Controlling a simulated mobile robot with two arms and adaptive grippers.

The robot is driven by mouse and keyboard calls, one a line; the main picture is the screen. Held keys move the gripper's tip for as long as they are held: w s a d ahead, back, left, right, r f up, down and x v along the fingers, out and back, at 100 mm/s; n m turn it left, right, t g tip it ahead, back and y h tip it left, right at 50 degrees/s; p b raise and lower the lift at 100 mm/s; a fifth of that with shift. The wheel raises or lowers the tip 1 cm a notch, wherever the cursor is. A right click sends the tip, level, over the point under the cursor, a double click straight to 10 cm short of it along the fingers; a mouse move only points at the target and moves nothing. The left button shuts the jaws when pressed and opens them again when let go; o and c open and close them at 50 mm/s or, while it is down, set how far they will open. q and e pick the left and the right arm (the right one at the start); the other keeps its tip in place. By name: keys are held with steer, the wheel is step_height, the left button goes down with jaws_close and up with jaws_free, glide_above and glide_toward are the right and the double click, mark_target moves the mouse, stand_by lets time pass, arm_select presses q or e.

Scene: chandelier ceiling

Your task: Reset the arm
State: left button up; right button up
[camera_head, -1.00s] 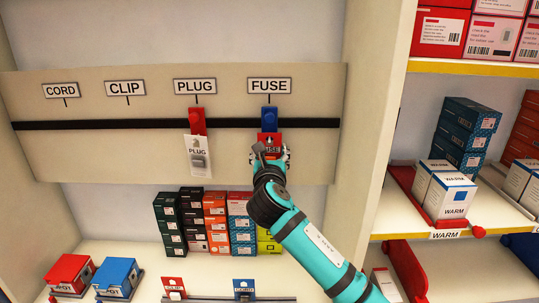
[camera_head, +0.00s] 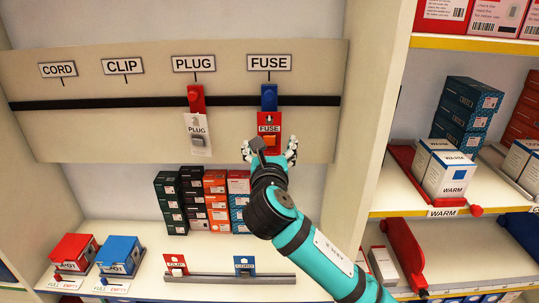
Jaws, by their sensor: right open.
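My right gripper (camera_head: 270,152), on a teal and black arm, is open just below a red FUSE card (camera_head: 268,130). The card hangs from a blue clip (camera_head: 269,98) on the black rail, under the FUSE sign (camera_head: 269,63). The gripper appears empty, and the card's lower edge is close to its fingers. A white PLUG card (camera_head: 198,134) hangs from a red clip (camera_head: 195,99) under the PLUG sign (camera_head: 198,64). My left gripper is not in view.
On the lower shelf, a red CLIP card (camera_head: 176,264) and a blue CORD card (camera_head: 244,265) stand in a grey rail. Stacked boxes (camera_head: 214,200) stand behind them. Red and blue boxes (camera_head: 120,251) are at left. A shelf divider (camera_head: 375,110) and WARM boxes (camera_head: 449,175) are at right.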

steer(key=s+d+f+m+g, duration=0.45)
steer(key=s+f+m, duration=0.3)
steer(key=f, duration=0.35)
steer(key=s+d+f+m+g, duration=0.3)
steer(key=s+d+f+m, duration=0.35)
steer(key=f+m, duration=0.4)
steer(key=s+d+f+m+g, duration=0.25)
steer(key=s+f+m, duration=0.25)
steer(key=s, duration=0.3)
steer(key=s+d+f+m+g, duration=0.2)
steer(key=s+d+f+m, duration=0.3)
steer(key=s, duration=0.4)
steer(key=s+d+f+m+g, duration=0.2)
steer(key=s+f+m, duration=0.35)
steer(key=s, duration=0.25)
step_height(320, 180, down, 22)
steer(key=f+g, duration=0.1)
steer(key=s+d+f+g, duration=0.1)
steer(key=s+d+f, duration=0.2)
steer(key=s+f, duration=1.4)
steer(key=shift+s+f+g, duration=0.35)
steer(key=shift+s+g, duration=0.05)
steer(key=shift+s, duration=0.2)
